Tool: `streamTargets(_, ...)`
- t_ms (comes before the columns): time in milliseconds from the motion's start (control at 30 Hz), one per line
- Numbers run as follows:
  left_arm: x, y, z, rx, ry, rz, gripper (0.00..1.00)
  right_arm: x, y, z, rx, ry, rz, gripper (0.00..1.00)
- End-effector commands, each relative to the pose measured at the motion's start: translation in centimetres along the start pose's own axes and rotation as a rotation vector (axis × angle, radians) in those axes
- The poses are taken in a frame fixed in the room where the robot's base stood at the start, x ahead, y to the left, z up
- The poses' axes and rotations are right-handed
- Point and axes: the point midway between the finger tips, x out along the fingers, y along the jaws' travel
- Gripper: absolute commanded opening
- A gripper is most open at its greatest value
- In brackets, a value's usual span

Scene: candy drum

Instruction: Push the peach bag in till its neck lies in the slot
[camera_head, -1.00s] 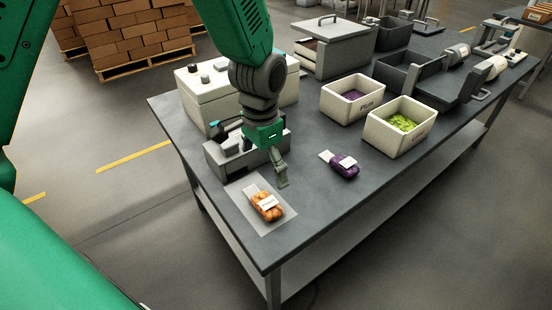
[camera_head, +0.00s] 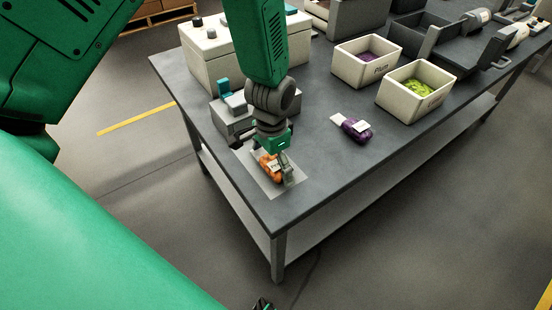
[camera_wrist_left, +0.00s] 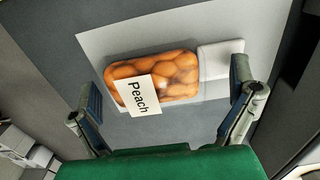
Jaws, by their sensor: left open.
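The peach bag (camera_head: 268,166) is an orange net bag lying on a pale mat (camera_head: 271,189) near the table's front corner. In the wrist view the peach bag (camera_wrist_left: 165,75) lies flat with its "Peach" label (camera_wrist_left: 138,95) up and a flat white neck (camera_wrist_left: 220,59) at its right end. My left gripper (camera_head: 280,174) is over the bag, fingers pointing down. In the wrist view my left gripper (camera_wrist_left: 165,112) is open, fingers apart on either side, with nothing held. A grey device (camera_head: 236,115) stands just behind the mat; its slot cannot be made out. My right gripper cannot be identified.
A purple bag (camera_head: 355,129) lies right of the mat. A plum bin (camera_head: 367,72) and a bin of green goods (camera_head: 408,98) stand behind it. A white box (camera_head: 215,52) is at back left. The table (camera_head: 318,172) is clear between mat and purple bag.

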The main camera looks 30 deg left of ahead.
Motion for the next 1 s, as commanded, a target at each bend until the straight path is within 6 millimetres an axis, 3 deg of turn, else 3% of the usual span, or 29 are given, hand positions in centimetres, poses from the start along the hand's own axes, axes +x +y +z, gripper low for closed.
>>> streamTargets(133,-0.19,0.44,-0.21,0.003,-0.002,-0.006,1.00,-0.02,0.01,-0.01,0.000,0.000,0.000,0.40)
streamTargets(167,-0.22,0.52,-0.25,0.003,-0.002,-0.007,0.93,-0.02,0.01,-0.01,0.000,0.000,0.000,0.40)
streamTargets(267,-0.27,0.64,-0.30,0.004,-0.003,-0.009,0.58,-0.02,0.03,-0.01,0.001,0.000,0.000,0.40)
streamTargets(300,-0.26,0.62,-0.29,0.004,-0.003,-0.008,0.55,-0.02,0.04,-0.01,0.001,0.000,0.001,0.40)
streamTargets(1000,-0.14,0.44,-0.18,-0.001,-0.004,-0.005,0.55,-0.72,0.02,-0.04,0.000,0.000,0.000,0.40)
